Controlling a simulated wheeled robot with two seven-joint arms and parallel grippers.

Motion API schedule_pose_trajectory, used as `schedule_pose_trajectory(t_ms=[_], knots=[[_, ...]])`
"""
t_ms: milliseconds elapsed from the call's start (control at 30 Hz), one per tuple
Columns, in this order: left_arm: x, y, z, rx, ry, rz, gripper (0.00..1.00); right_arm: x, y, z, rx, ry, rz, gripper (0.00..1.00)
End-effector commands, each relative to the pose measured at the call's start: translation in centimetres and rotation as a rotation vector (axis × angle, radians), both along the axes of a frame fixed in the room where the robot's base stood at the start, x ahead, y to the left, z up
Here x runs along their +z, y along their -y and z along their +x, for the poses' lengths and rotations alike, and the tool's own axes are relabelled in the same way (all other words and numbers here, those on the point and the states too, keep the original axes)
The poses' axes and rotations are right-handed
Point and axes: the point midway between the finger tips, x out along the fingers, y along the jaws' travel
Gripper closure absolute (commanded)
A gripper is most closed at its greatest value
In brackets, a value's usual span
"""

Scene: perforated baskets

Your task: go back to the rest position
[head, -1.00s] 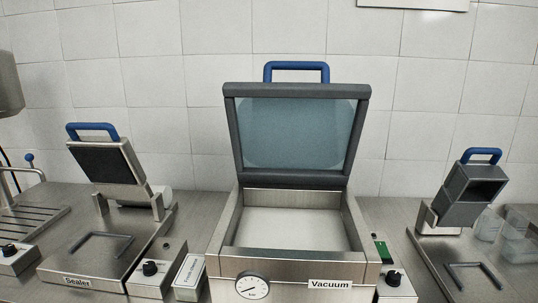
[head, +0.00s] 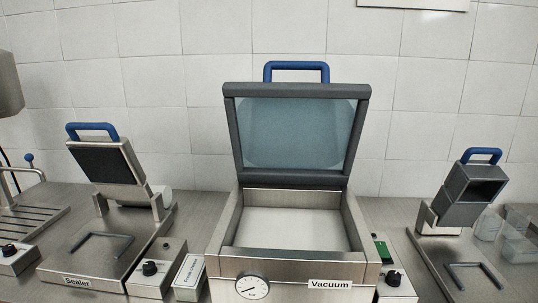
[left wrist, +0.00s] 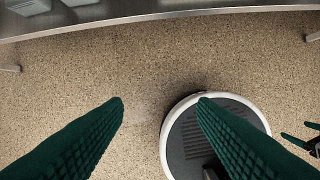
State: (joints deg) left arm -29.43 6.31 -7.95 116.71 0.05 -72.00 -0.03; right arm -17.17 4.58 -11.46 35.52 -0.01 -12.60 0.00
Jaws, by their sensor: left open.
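My left gripper (left wrist: 160,102) shows in the left wrist view as two green ribbed fingers set wide apart, with nothing between them. It hangs over the speckled floor (left wrist: 90,65), in front of the steel table edge (left wrist: 150,20). Neither gripper shows in the head view. At the right edge of the left wrist view, small dark green finger tips (left wrist: 300,140) show, which look like part of my right gripper; most of it is cut off.
The head view shows a vacuum machine (head: 296,261) with its lid (head: 297,135) raised. A sealer (head: 85,270) with raised lid stands left, and another machine with a raised grey head (head: 470,195) stands right. White tiled wall (head: 200,40) is behind.

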Motion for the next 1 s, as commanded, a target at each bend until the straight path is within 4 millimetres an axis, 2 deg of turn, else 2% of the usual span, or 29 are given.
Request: schedule_pose_trajectory(t_ms=[33,167,267,400,500,600,733,900,1000], knots=[[-2.4,0.0,-0.3,-0.001,-0.018,0.001,0.48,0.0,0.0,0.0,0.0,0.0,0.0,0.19],[-9.0,-0.1,-1.5,-0.006,-0.044,0.004,0.48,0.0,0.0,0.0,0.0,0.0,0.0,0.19],[-14.0,-0.4,-3.3,-0.011,-0.067,0.007,0.48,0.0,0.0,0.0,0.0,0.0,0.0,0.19],[-20.1,-0.9,-7.0,-0.018,-0.098,0.011,0.48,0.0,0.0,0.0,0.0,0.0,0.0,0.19],[-23.7,-1.5,-10.2,-0.023,-0.12,0.013,0.48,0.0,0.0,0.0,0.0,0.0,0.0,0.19],[-26.4,-2.1,-13.6,-0.027,-0.139,0.017,0.48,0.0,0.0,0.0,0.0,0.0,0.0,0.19],[-28.4,-2.8,-17.0,-0.032,-0.156,0.02,0.48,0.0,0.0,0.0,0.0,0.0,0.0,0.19],[-29.3,-3.2,-19.2,-0.036,-0.164,0.022,0.48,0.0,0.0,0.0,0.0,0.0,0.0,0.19],[-29.3,-3.3,-19.3,-0.036,-0.164,0.022,0.48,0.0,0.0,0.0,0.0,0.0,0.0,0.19]])
